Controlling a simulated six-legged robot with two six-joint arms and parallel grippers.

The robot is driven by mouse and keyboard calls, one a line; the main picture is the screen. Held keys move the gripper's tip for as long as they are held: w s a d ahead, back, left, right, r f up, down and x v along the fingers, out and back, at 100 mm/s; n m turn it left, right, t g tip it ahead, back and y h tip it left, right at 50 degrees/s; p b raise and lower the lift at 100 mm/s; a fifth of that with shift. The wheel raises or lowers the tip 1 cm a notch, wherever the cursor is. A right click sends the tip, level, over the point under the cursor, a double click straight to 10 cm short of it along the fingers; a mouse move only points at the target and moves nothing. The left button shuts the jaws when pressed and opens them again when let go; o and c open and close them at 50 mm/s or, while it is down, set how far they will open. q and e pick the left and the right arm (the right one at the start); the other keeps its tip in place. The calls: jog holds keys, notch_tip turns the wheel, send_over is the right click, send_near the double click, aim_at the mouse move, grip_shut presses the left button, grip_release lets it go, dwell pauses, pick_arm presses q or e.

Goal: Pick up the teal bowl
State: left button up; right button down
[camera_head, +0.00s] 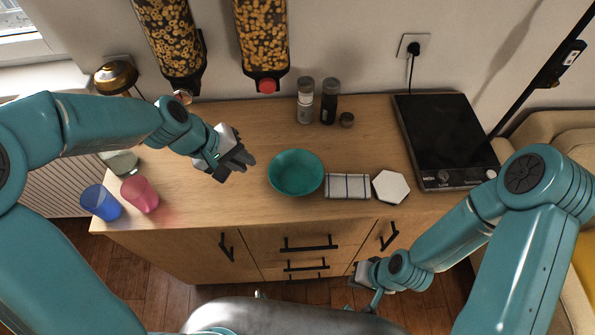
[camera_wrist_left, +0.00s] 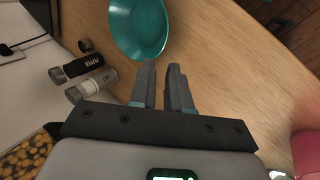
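The teal bowl (camera_head: 296,172) sits upright and empty on the wooden counter, near the middle of the head view. It also shows at the top of the left wrist view (camera_wrist_left: 140,28). My left gripper (camera_head: 243,160) hovers to the left of the bowl, apart from it. In the left wrist view its two fingers (camera_wrist_left: 162,72) point toward the bowl, with a narrow gap and nothing between them. My right gripper (camera_head: 362,284) hangs low in front of the cabinet, far from the bowl; its fingers are too small and hidden to judge.
A striped cloth (camera_head: 347,186) and a white hexagonal coaster (camera_head: 391,187) lie right of the bowl. Two shakers (camera_head: 305,100) stand behind it. A hob (camera_head: 440,135) is at right. Pink (camera_head: 140,194) and blue (camera_head: 101,202) cups stand at left. Cereal dispensers (camera_head: 262,40) hang above.

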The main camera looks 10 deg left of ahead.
pick_arm(q)
send_near(273, 178)
jog(key=x, duration=0.4)
jog(key=shift+w+f, duration=0.15)
jog(key=shift+f, duration=0.1)
jog(key=shift+d+f, duration=0.35)
jog(key=shift+d, duration=0.05)
jog(key=b+x, duration=0.1)
jog(key=x, duration=0.4)
jog(key=shift+a+f, duration=0.15)
jog(key=shift+s, duration=0.2)
jog(key=shift+a, duration=0.1)
grip_shut()
jog(key=shift+w, duration=0.15)
